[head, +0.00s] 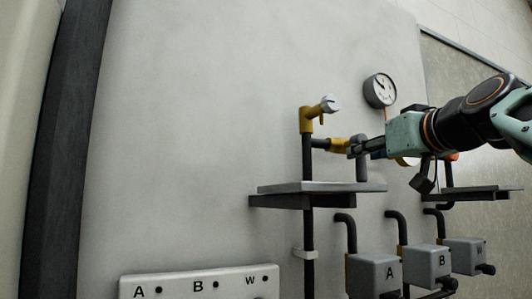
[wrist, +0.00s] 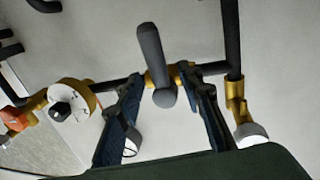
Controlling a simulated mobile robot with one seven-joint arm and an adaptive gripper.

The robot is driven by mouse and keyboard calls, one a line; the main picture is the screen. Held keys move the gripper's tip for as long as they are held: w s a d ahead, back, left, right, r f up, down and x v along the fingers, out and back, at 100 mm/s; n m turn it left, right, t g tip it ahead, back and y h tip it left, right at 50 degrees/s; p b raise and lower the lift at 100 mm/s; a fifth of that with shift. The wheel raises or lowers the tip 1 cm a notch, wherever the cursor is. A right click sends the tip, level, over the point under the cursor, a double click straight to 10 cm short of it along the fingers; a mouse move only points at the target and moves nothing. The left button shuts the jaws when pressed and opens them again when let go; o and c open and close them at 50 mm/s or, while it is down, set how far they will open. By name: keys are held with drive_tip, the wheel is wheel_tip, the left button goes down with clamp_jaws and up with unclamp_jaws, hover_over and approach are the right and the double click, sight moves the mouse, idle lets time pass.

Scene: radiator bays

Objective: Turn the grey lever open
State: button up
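The grey lever (wrist: 150,50) is a dark rounded bar on a yellow valve body (wrist: 182,75) in a dark horizontal pipe. In the wrist view it stands between the two fingers of my gripper (wrist: 164,80). The fingers are apart, with a visible gap on each side of the lever, so my gripper is open around it and not clamped. In the head view my gripper (head: 372,147) reaches in from the right to the lever (head: 361,173), just right of the yellow fitting (head: 339,144). My gripper partly hides the lever there.
A grey shelf (head: 290,188) juts out below the valve. A yellow elbow with a pale knob (head: 329,103) stands upper left, and a round gauge (head: 380,90) hangs above. Boxes A (head: 374,275), B (head: 428,265) and W (head: 466,256) sit below. The wall at left is clear.

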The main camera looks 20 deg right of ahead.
drive_tip(key=shift+w+d+p, duration=0.2)
drive_tip(key=shift+w+p, duration=0.1)
drive_tip(key=shift+w, duration=1.2)
drive_tip(key=shift+c, duration=0.3)
clamp_jaws()
